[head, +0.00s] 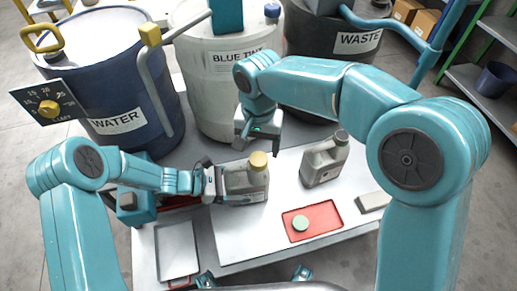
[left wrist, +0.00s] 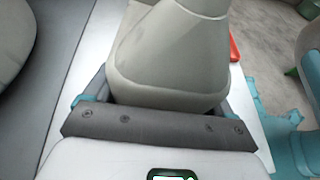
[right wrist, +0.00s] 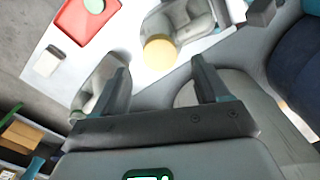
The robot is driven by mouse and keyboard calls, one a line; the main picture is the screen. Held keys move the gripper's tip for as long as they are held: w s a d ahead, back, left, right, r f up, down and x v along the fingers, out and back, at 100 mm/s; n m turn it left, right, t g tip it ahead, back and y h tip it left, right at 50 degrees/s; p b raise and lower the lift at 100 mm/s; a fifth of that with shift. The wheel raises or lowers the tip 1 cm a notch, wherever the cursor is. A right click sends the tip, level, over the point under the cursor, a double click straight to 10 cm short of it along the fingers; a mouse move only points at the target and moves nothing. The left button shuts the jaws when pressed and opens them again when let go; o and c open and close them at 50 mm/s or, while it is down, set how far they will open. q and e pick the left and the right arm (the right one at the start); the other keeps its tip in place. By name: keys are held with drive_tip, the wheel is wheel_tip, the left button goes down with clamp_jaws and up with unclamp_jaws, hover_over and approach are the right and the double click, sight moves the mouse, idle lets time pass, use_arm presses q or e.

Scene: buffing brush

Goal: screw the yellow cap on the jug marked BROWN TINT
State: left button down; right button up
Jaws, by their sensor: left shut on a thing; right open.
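A grey jug (head: 244,186) stands on the white bench top, and my left gripper (head: 212,184) is shut on it from the left. The jug's body fills the jaws in the left wrist view (left wrist: 168,65). The yellow cap (head: 258,160) sits on top of this jug's neck; I cannot tell how tight it is. Its label is too small to read. My right gripper (head: 257,146) is open and empty above the cap, pointing down. The right wrist view shows the yellow cap (right wrist: 160,51) between and beyond its fingers, apart from them.
A second grey jug (head: 324,162) with a dark cap stands to the right. A red tray (head: 327,222) holds a green cap (head: 300,223). A pale block (head: 373,202) lies right of it, a grey tray (head: 177,250) at front left. Large drums (head: 110,85) stand behind the bench.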

drive_tip(key=shift+c, duration=0.4)
drive_tip(key=n, duration=0.3)
drive_tip(key=shift+s+d+r, duration=0.1)
drive_tip(key=n, duration=0.2)
drive_tip(key=r+n, duration=0.1)
drive_tip(key=shift+n, duration=0.4)
drive_tip(key=r+n, duration=0.1)
drive_tip(key=n, duration=0.1)
drive_tip(key=shift+r+n, duration=0.1)
drive_tip(key=shift+n, duration=0.3)
drive_tip(key=shift+r, duration=0.6)
